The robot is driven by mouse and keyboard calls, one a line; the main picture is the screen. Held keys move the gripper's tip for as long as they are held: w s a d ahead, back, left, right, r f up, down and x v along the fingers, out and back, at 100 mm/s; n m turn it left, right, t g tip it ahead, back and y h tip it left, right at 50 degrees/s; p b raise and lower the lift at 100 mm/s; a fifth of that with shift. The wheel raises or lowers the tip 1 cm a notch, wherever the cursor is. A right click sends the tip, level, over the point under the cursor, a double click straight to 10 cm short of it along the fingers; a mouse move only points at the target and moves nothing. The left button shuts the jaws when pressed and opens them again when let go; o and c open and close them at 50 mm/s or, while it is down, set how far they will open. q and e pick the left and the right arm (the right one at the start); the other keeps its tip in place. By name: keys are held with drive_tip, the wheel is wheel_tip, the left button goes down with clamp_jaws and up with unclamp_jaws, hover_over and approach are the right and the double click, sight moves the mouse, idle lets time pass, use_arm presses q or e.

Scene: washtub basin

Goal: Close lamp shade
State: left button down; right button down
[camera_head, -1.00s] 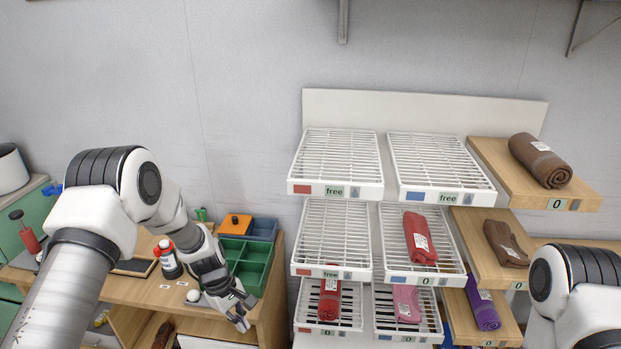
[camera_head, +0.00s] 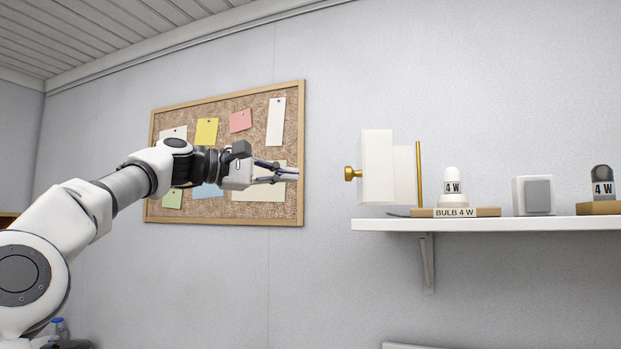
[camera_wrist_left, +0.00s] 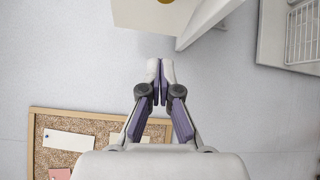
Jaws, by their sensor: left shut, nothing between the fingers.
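The lamp shade (camera_head: 377,168) is a pale boxy piece on the wall shelf, with a brass knob (camera_head: 352,173) sticking out to its left. A shorter pale part shows at its right, beside an upright brass rod (camera_head: 418,175). I cannot tell how far the shade stands open. My left gripper (camera_head: 296,172) is shut and empty, left of the knob and apart from it, at about its height. In the left wrist view the closed fingertips (camera_wrist_left: 160,68) point at a pale panel (camera_wrist_left: 140,15) at the top edge. My right gripper is out of view.
The white shelf (camera_head: 480,224) carries a bulb (camera_head: 453,190) on a wooden base labelled BULB 4 W, a grey-white block (camera_head: 533,195) and a dark-topped bulb (camera_head: 601,180). A cork board (camera_head: 225,107) hangs behind my left arm. Bare wall lies between board and shelf.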

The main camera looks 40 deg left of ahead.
sight(359, 181)
use_arm(q)
drive_tip(key=w+d+p, duration=0.1)
drive_tip(key=w+d, duration=0.2)
drive_tip(key=w+d+p, duration=0.2)
drive_tip(key=w+d, duration=0.1)
drive_tip(key=d, duration=0.1)
drive_tip(key=shift+w+d+f, duration=0.1)
drive_tip(key=shift+w+f, duration=0.1)
drive_tip(key=shift+w, duration=0.1)
